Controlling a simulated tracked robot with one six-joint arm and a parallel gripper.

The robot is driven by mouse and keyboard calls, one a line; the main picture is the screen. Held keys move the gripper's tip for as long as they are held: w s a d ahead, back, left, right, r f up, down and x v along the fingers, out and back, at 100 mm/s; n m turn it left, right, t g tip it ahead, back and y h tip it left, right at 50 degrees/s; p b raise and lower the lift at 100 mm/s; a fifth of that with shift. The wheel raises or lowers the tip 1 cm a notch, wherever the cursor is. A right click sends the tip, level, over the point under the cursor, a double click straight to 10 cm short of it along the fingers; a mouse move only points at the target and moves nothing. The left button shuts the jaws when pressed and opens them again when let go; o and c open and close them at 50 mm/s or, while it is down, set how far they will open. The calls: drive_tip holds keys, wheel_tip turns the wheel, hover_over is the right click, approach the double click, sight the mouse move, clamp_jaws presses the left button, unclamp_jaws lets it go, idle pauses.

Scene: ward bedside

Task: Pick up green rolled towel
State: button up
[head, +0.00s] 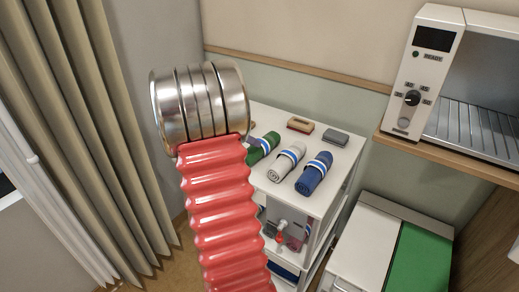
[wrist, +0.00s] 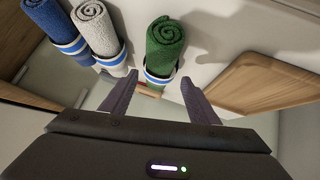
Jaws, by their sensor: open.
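The green rolled towel (head: 263,148) has a blue and white band and lies on the white bedside cabinet (head: 335,160), partly hidden behind my red arm in the head view. In the wrist view the green rolled towel (wrist: 165,45) is ahead of my gripper (wrist: 156,92), a little above the middle between the fingertips. The two dark fingers are spread apart with nothing held between them. The towel's banded end appears near the fingertips; I cannot tell the exact distance. My gripper is hidden in the head view.
A white rolled towel (head: 286,162) and a blue rolled towel (head: 313,174) lie beside the green one. A brush-like block (head: 300,125) and a grey block (head: 336,137) lie behind. A wooden tray (wrist: 265,75) is right in the wrist view. A curtain (head: 95,110) hangs left.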

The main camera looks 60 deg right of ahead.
drive_tip(key=shift+x, duration=1.4)
drive_tip(key=shift+x, duration=2.55)
drive_tip(key=shift+w, duration=0.1)
drive_tip(key=shift+c, duration=0.2)
drive_tip(key=c, duration=0.7)
wheel_tip(320, 180, up, 10)
drive_tip(key=shift+f, duration=0.1)
